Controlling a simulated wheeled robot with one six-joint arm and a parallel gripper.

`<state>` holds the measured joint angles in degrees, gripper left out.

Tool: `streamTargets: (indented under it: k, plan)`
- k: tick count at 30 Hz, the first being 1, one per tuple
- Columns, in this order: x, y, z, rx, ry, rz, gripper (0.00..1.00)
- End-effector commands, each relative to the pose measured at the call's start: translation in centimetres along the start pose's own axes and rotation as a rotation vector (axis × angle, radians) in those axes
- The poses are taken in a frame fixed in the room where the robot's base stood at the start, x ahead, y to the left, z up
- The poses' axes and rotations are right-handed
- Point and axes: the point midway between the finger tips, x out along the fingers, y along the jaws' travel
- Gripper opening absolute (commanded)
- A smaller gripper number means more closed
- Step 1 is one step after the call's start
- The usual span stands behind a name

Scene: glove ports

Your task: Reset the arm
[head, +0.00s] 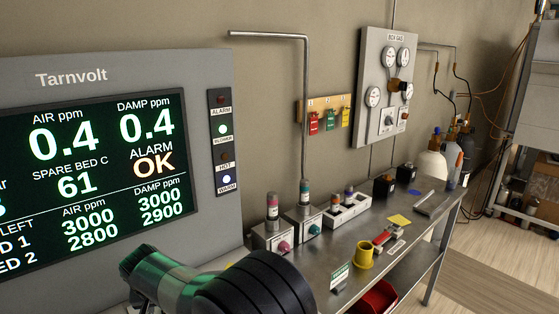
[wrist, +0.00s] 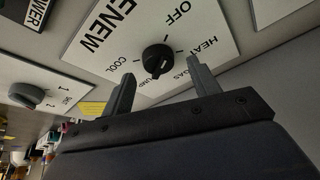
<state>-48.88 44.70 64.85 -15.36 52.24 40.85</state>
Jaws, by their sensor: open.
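My gripper (wrist: 160,70) is open in the wrist view, its two grey fingers apart and nothing between them. Beyond the fingertips is a black rotary knob (wrist: 158,60) on a white RENEW plate (wrist: 112,25), with OFF, HEAT, COOL and other partly hidden words around it. Its pale mark points toward the gripper side, near a partly covered word. The knob appears clear of both fingers. In the head view my arm (head: 215,287) shows at the bottom; the gripper is out of that view.
A second knob (wrist: 27,94) sits on another plate at left. In the head view, the Tarnvolt display (head: 90,150) reads alarm OK. A metal bench (head: 350,235) carries switch boxes, a yellow cup (head: 364,254) and a red tool; a gauge panel (head: 388,90) hangs behind.

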Motion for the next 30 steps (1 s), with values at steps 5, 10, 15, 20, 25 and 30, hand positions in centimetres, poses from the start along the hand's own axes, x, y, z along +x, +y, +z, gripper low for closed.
streamTargets:
  k: [5,10,15,20,25,30]
  plan:
    - [-3.4,0.0,0.1,-0.001,0.002,-0.001,0.58]
    - [-5.6,0.0,0.1,-0.001,0.001,0.0,0.58]
    - [-6.7,0.0,0.1,-0.002,-0.001,0.001,0.58]
    - [-6.9,0.0,0.1,-0.002,-0.001,0.001,0.58]
    - [-6.9,0.0,0.1,-0.002,-0.002,0.001,0.58]
    - [-7.1,0.3,0.0,0.0,-0.001,0.0,0.58]
